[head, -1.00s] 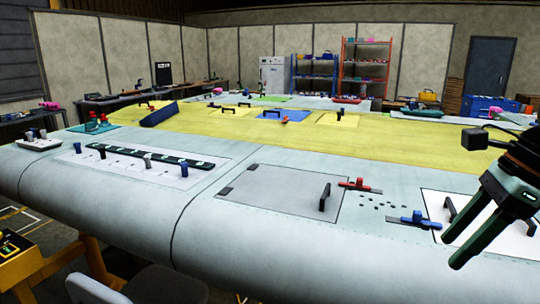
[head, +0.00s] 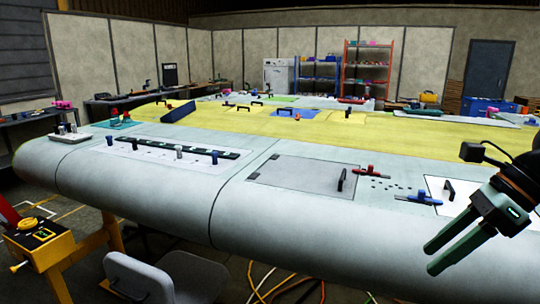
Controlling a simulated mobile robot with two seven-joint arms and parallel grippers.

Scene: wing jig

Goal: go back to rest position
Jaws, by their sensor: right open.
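My right gripper (head: 446,252) is at the right edge in the head view, with two dark green fingers pointing down and left. The fingers are apart with nothing between them. It hangs in front of the wing's rounded front edge, near the white panel (head: 440,187). My left gripper is not in the head view. The large grey wing (head: 300,225) spans the picture, with a yellow area (head: 330,126) behind its front strip.
A grey hatch panel (head: 300,173) with a black handle, a red clamp (head: 370,173) and a blue clamp (head: 418,198) lie on the wing. A yellow stand (head: 38,240) and a grey chair (head: 165,280) stand in front. Cables lie on the floor.

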